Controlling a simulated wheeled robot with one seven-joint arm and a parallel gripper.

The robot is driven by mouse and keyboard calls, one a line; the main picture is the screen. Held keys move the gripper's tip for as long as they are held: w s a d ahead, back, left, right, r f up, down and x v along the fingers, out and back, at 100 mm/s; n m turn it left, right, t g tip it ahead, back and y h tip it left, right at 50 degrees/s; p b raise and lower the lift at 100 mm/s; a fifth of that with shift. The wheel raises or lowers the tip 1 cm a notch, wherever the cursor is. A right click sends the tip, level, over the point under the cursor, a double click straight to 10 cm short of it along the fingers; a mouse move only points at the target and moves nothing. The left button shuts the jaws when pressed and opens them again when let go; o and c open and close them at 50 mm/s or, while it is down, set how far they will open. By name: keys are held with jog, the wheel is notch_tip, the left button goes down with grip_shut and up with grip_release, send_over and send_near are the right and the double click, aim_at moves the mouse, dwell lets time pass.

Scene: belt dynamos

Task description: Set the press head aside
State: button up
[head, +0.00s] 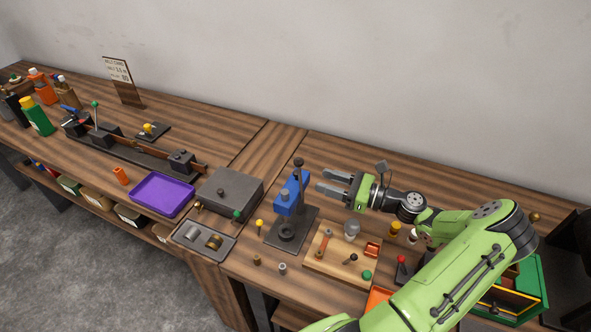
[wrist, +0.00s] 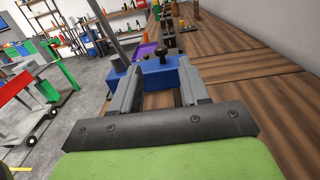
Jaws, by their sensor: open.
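The press head (head: 287,196) is a blue block on the dark upright column of a small press, above the press's dark base plate (head: 277,240). It also shows in the wrist view (wrist: 158,80), just beyond my fingertips, with a dark knob on top. My gripper (head: 320,181) is open and empty, its two grey fingers pointing left toward the blue head, close to its right side. In the wrist view the fingers (wrist: 157,76) reach toward the blue block; I cannot tell whether they touch it.
A wooden board (head: 330,262) with small parts lies right of the press. A grey box (head: 229,190), a purple tray (head: 162,195) and a grey two-pocket tray (head: 190,251) are to the left. A red-knobbed lever (head: 401,268) and green bin (head: 532,285) stand right.

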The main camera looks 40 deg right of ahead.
aim_at(293, 188)
jog(key=x, duration=0.9)
jog(key=shift+w+a+f, duration=0.1)
jog(key=shift+w, duration=0.05)
jog(key=shift+c, duration=0.3)
grip_shut()
